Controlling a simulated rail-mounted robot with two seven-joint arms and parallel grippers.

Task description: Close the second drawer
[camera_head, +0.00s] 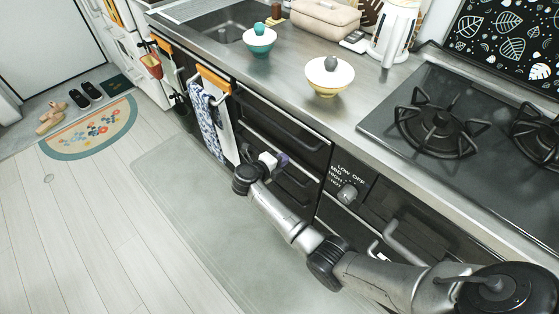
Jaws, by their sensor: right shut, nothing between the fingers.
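A stack of dark drawers is built in under the counter, left of the oven controls. The top drawer (282,120) looks flush with the cabinet. The second drawer (304,163) lies just below it, partly hidden behind my right gripper (277,160). I cannot tell how far it stands out. My right arm reaches in from the lower right. Its gripper is shut and empty at the front of the drawer stack, beside the second drawer; whether it touches is unclear. My left gripper is out of view.
A blue patterned towel (208,118) hangs left of the drawers. A gas stove (470,130) is at right. The grey floor mat (185,205) is clear.

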